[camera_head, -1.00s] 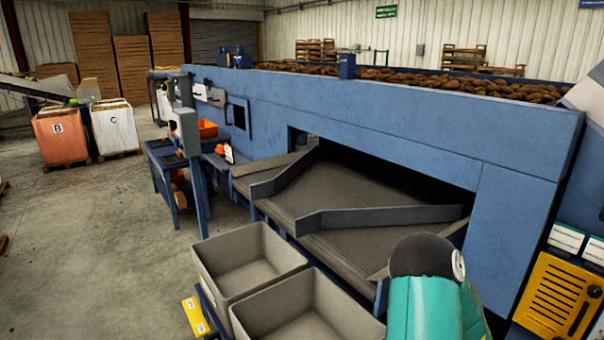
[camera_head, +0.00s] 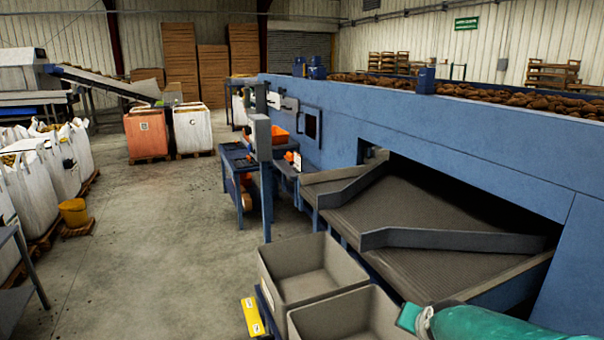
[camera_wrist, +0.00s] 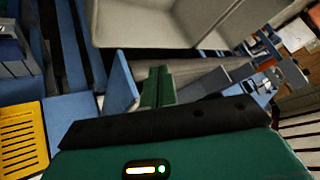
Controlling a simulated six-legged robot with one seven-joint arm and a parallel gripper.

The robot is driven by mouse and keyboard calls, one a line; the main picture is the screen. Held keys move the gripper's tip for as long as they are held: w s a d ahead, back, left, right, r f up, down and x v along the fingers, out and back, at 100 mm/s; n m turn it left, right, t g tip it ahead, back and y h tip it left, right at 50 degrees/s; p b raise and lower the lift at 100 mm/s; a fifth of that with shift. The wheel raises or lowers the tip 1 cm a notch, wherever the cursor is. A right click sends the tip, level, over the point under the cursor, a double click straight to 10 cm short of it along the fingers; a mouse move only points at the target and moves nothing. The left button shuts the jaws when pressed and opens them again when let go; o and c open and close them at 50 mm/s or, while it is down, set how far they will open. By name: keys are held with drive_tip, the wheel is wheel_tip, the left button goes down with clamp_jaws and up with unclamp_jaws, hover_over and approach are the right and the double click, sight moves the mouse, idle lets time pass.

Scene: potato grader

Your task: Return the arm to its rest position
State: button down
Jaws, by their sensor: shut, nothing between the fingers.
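My arm (camera_head: 480,325) shows as a teal link at the bottom right of the head view, beside the grey bins; its gripper end is outside that view. In the wrist view my gripper (camera_wrist: 157,88) shows as two green fingers close together in the middle, above the dark edge of the wrist. The fingers are shut with nothing between them. Grey bins stand beyond the fingertips at the top of the wrist view; I cannot tell the distance between them.
Two grey bins (camera_head: 300,270) stand below the blue grader (camera_head: 450,120) and its sloped chute (camera_head: 430,205). A blue bench (camera_head: 235,165) stands farther back. White bulk bags (camera_head: 45,175) line the left. The concrete floor (camera_head: 160,250) between is clear.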

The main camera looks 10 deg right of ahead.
drive_tip(key=s+a+r+n+g+y, duration=0.1)
drive_tip(key=s+a+r+n, duration=0.3)
drive_tip(key=s+a, duration=0.3)
drive_tip(key=s+a+r+n+g+y, duration=0.1)
drive_tip(key=s+a+r+n, duration=0.2)
drive_tip(key=s+a, duration=0.3)
drive_tip(key=a+n, duration=0.1)
drive_tip(key=a, duration=0.3)
drive_tip(key=shift+s+r+y, duration=0.3)
drive_tip(key=shift+s+r, duration=0.05)
drive_tip(key=shift+s, duration=0.05)
drive_tip(key=shift+d, duration=0.15)
